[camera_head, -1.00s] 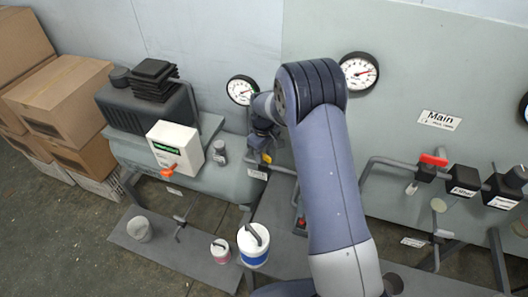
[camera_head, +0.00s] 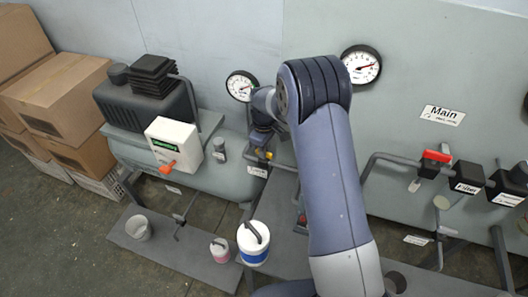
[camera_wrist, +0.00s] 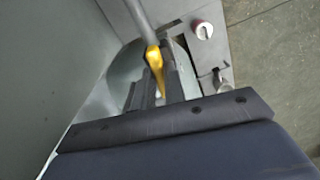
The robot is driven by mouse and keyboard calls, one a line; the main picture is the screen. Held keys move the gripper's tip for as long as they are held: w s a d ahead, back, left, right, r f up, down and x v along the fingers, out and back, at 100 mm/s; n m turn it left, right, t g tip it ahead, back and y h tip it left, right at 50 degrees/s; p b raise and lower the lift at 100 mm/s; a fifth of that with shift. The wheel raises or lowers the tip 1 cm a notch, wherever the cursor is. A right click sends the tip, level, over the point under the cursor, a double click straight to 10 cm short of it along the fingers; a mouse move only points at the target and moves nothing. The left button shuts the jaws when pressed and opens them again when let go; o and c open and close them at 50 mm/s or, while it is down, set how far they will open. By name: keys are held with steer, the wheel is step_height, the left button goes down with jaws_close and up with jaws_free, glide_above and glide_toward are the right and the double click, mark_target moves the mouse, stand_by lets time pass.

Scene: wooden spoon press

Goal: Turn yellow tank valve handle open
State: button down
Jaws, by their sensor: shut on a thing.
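The yellow valve handle (camera_wrist: 155,60) is a narrow lever on a grey pipe at the tank's end, seen in the wrist view. My gripper (camera_wrist: 161,80) is shut on it, with dark fingers on both sides of the lever. In the head view my gripper (camera_head: 262,148) is small and partly hidden by my arm, beside the right end of the grey-green tank (camera_head: 228,182). Only a bit of the yellow handle (camera_head: 268,155) shows there. The handle's exact angle is hard to tell.
A round gauge (camera_head: 242,86) hangs on the wall just above my gripper. A white box with an orange knob (camera_head: 174,145) stands left. A red-handled valve (camera_head: 437,156) sits on piping at right. Cans and a blue-banded white tub (camera_head: 252,254) stand on the low platform.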

steer(key=shift+n+b, duration=0.3)
steer(key=shift+n, duration=0.6)
steer(key=c, duration=1.5)
jaws_free()
steer(key=shift+o, duration=0.2)
step_height(320, 180, up, 11)
steer(key=b, duration=0.1)
steer(key=shift+f, duration=0.25)
step_height(320, 180, down, 11)
steer(key=shift+r+p, duration=0.2)
steer(key=shift+p, duration=0.5)
steer(key=shift+m+p, duration=0.35)
steer(key=shift+m, duration=0.55)
